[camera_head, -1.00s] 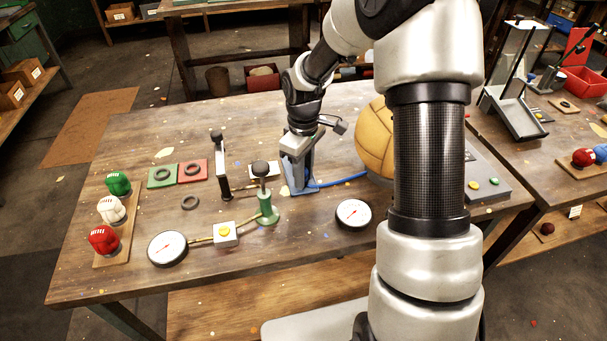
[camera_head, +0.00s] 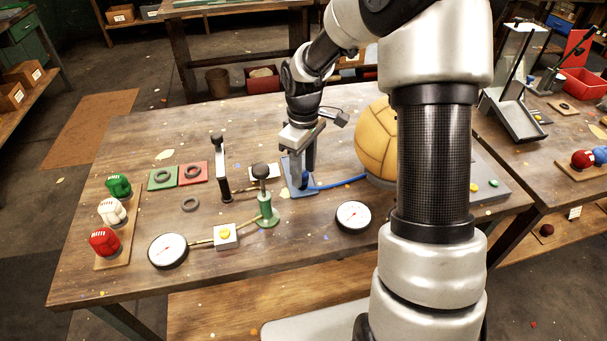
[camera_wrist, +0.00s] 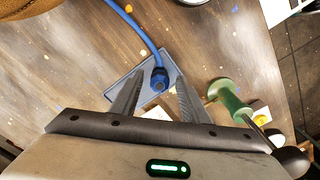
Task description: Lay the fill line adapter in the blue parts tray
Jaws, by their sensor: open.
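In the head view the tray (camera_head: 293,190) lies on the table below my gripper (camera_head: 302,172), with my fingers hiding most of the adapter. In the wrist view my gripper (camera_wrist: 160,76) is open, with one finger on each side of the adapter and a gap to both.
A green stand with a black knob (camera_head: 266,205) stands left of the tray. A tan leather ball (camera_head: 377,140) sits to the right, with the blue hose (camera_head: 345,181) running towards it. A gauge (camera_head: 353,215) lies in front.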

